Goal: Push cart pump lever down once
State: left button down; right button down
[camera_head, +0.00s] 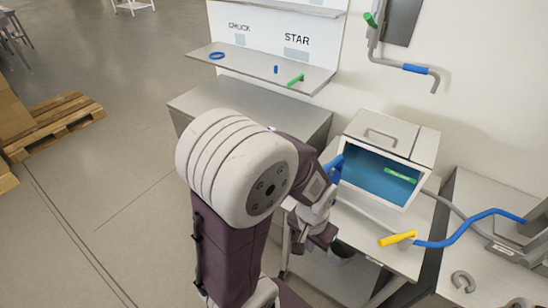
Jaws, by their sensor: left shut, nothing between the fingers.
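A metal cart (407,262) stands right of centre, with a box on it that has a grey lid (390,132) and a blue interior (372,180). A yellow handle (397,238) lies over the cart's right side; whether it is the pump lever I cannot tell. A blue part (335,166) stands at the box's left front edge, partly behind my arm. My left gripper (322,232) is shut and empty, at the cart's left front side, low and partly hidden by its own wrist. I cannot tell whether it touches anything. My right gripper is out of view.
A blue curved pipe (470,232) runs right of the cart. A grey hose passes behind it. A shelf (260,68) with small blue and green items hangs above a grey cabinet (300,125). A wooden pallet (55,122) lies far left. The left floor is mostly clear.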

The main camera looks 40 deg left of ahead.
aim_at(331, 166)
jog(key=k+j+u, duration=0.1)
jog(key=u, duration=0.25)
jog(key=j+u, duration=0.15)
jog(key=u, duration=0.25)
jog(key=k+j, duration=0.05)
